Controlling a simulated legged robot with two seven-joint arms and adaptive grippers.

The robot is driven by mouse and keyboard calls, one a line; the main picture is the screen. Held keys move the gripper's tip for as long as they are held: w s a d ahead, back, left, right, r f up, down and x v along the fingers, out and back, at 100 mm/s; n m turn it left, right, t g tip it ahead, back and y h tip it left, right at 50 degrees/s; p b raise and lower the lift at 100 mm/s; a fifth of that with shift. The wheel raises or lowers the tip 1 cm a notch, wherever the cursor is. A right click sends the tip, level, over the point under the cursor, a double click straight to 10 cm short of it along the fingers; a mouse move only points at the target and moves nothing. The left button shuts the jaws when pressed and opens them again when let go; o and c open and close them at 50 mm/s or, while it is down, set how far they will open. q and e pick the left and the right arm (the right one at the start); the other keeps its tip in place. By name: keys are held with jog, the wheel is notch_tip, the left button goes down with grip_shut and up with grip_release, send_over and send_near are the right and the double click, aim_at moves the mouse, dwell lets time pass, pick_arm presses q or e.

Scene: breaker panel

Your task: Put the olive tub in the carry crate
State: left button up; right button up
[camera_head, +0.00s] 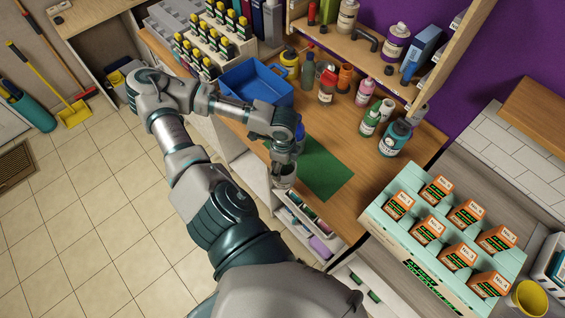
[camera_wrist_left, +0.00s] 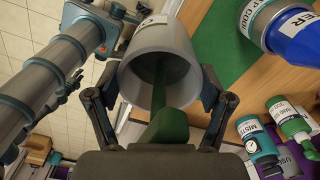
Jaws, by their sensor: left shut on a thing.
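My left gripper (camera_head: 284,168) is shut on a grey tub (camera_head: 284,182), held at the front edge of the wooden counter beside the green mat. In the left wrist view the grey tub (camera_wrist_left: 162,62) sits between both fingers (camera_wrist_left: 160,100), its open mouth towards the camera. It has a white label, and a dark green piece shows in and before its mouth. I cannot make out an olive colour on it. A blue open-topped crate (camera_head: 234,92) stands on the counter behind the gripper, partly hidden by my arm. My right gripper is not in view.
Several bottles, including a teal one (camera_head: 394,138), stand at the counter's back under a shelf (camera_head: 350,50). A rack of yellow-capped bottles (camera_head: 212,45) is left of the crate. A pale-green tray of orange boxes (camera_head: 440,236) is at right.

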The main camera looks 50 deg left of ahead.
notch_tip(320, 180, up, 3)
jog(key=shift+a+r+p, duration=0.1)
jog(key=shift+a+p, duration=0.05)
jog(key=shift+p, duration=1.05)
